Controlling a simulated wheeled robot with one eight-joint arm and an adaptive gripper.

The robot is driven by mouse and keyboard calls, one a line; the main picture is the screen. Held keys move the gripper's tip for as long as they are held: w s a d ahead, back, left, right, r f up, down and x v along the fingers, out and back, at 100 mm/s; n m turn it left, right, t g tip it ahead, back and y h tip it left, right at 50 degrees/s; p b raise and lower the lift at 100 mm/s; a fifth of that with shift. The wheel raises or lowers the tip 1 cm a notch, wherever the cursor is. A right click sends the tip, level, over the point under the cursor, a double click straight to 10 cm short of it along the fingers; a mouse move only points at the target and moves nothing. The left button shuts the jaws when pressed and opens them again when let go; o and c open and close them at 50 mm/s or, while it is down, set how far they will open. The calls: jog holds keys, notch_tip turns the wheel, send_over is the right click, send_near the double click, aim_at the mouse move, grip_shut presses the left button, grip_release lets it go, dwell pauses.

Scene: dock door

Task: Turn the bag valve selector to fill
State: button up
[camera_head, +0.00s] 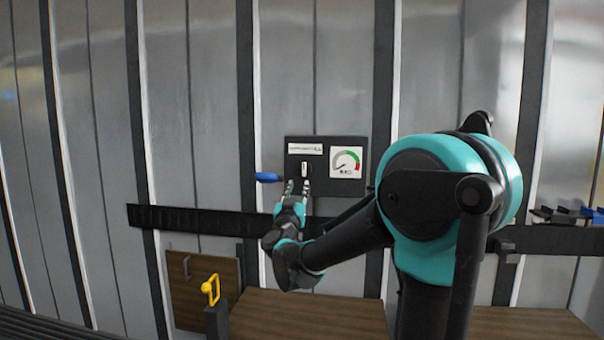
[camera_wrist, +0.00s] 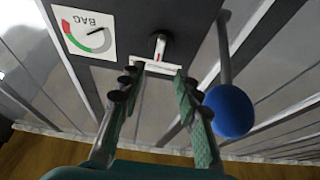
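The dark valve panel (camera_head: 325,190) is mounted on the ribbed metal wall and carries a gauge (camera_head: 346,162) marked BAG. The selector (camera_head: 304,170) is a small white lever with a red mark; in the head view it stands roughly upright. It also shows in the wrist view (camera_wrist: 160,46), beyond the fingertips and roughly between them. My gripper (camera_head: 298,186) is just below the selector in the head view. In the wrist view my gripper (camera_wrist: 157,76) has its fingers apart, with nothing clearly held. I cannot tell whether a fingertip touches the panel.
A blue ball-ended handle (camera_head: 267,177) sticks out left of the panel; it is close beside one finger in the wrist view (camera_wrist: 228,110). A black rail (camera_head: 190,219) runs along the wall below. A yellow handle (camera_head: 211,290) is at lower left. Wooden boxes (camera_head: 265,312) stand below.

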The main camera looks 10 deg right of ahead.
aim_at(304, 169)
jog(key=x, duration=0.9)
jog(key=shift+w+d+r, duration=0.15)
jog(key=shift+w, duration=0.2)
grip_shut()
